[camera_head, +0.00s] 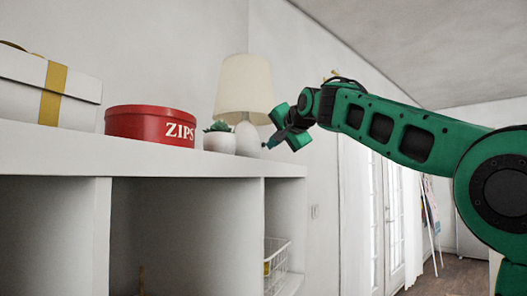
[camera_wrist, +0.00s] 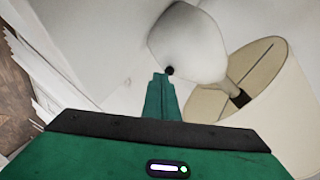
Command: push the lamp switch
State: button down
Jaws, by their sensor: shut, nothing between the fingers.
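The lamp has a cream shade (camera_head: 244,88) and a white rounded base, and stands on the cabinet top at its right end. In the wrist view the lamp base (camera_wrist: 187,42) is above the fingers, with the shade (camera_wrist: 265,95) to the right. A small dark round switch (camera_wrist: 169,71) sits on the base. My gripper (camera_wrist: 161,76) is shut and empty, its fingertips right at the switch; whether they touch cannot be told. In the head view my gripper (camera_head: 265,145) points left at the lamp base, and the switch cannot be made out.
A small potted plant (camera_head: 220,140) stands just left of the lamp base. A red ZIPS tin (camera_head: 150,122) and a white box with a yellow band (camera_head: 30,90) stand further left. The cabinet top (camera_head: 130,158) ends just right of the lamp. A wire basket (camera_head: 275,262) is on a lower shelf.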

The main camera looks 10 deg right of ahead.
jog(key=shift+d, duration=0.1)
jog(key=shift+s+d, duration=0.25)
jog(key=shift+s, duration=0.05)
jog(key=shift+d, duration=0.1)
jog(key=s+d, duration=0.2)
jog(key=d, duration=0.1)
jog(key=s+d, duration=0.1)
jog(key=shift+s+d, duration=0.25)
jog(key=shift+d, duration=0.1)
dwell(0.6)
